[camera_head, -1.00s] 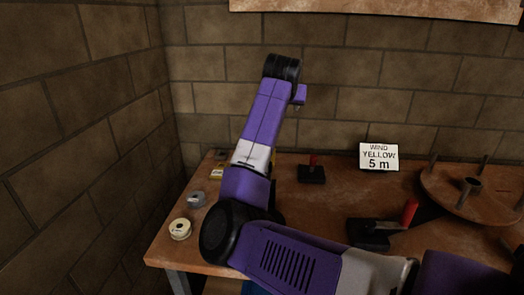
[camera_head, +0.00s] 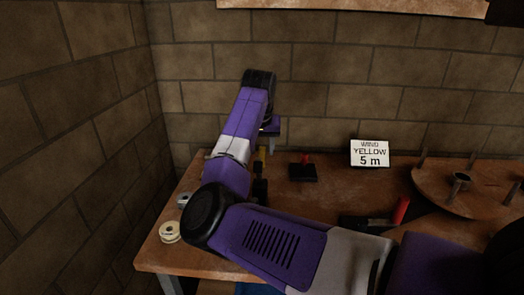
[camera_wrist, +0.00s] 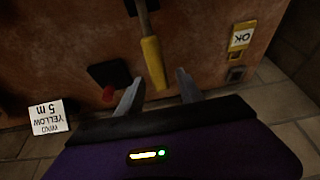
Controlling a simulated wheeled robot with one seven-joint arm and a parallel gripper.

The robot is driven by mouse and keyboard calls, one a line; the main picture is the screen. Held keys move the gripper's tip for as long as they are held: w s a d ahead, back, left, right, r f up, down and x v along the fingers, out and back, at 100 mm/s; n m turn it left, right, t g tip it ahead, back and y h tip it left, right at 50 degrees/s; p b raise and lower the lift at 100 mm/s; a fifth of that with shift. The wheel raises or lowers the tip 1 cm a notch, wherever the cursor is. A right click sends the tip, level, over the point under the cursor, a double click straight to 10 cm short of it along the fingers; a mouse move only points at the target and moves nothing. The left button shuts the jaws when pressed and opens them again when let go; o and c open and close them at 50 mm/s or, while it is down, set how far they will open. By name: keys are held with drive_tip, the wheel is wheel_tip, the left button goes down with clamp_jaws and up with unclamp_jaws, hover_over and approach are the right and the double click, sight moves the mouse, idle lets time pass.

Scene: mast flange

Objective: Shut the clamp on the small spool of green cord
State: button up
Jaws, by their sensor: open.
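A lever with a yellow grip (camera_wrist: 153,62) and a metal shaft rises from a dark mount at the top of the wrist view; it looks like the clamp's handle. It also shows in the head view (camera_head: 259,155), just below my gripper. My gripper (camera_wrist: 159,76) is open, its two grey fingers on either side of the grip's free end, with no contact visible. In the head view my gripper (camera_head: 271,143) points down over the back left of the bench. No green cord or small spool of it can be made out; my arm hides part of that area.
A black block with a red knob (camera_head: 305,160) stands right of my gripper. A red-handled lever (camera_head: 401,210), a round turntable (camera_head: 455,192) and a sign (camera_head: 370,153) lie further right. A cream spool (camera_head: 169,232) sits at the left edge. A yellow OK plate (camera_wrist: 241,35) is nearby.

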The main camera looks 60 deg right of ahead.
drive_tip(key=shift+w+d+f, duration=0.1)
drive_tip(key=shift+d+f, duration=0.15)
drive_tip(key=shift+f, duration=0.45)
clamp_jaws()
idle(1.0)
